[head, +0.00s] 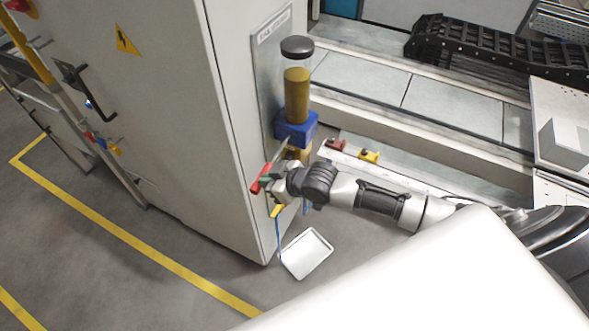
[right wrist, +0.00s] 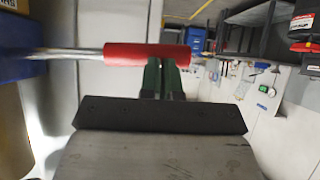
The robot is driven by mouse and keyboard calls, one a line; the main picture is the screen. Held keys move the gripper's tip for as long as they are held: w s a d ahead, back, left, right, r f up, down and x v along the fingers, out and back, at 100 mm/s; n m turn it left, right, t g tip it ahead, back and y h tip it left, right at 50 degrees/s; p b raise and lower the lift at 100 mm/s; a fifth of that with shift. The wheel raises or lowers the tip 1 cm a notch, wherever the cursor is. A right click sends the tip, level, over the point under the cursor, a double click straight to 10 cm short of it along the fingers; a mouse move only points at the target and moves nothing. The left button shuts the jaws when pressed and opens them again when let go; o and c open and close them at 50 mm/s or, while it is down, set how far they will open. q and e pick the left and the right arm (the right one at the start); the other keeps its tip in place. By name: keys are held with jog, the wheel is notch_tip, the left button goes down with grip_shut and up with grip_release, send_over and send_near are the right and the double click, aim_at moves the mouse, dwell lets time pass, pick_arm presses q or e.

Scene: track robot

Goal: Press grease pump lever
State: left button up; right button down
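The grease pump has a blue block (head: 296,130), a clear reservoir with amber grease (head: 297,95) and a black cap (head: 297,46). It is mounted on the side of a grey cabinet. Its lever, a metal rod with a red handle (head: 261,178), slants down to the left. My right gripper (head: 268,184) is at the handle. Contact is unclear. My left gripper is out of view.
The grey cabinet (head: 150,110) stands directly left of the pump. A white tray (head: 306,254) lies on the floor below. A machine bed with a black cable chain (head: 490,50) is behind to the right. Yellow floor lines mark the left side.

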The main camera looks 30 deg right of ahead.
pick_arm(q)
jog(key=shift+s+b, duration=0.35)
jog(key=shift+b, duration=0.1)
pick_arm(e)
jog(key=a+r+v, duration=0.1)
jog(key=v, duration=1)
jog(key=shift+s+r, duration=0.15)
jog(key=shift+s, duration=0.2)
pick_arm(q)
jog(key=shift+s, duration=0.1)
pick_arm(e)
jog(key=shift+a, duration=0.1)
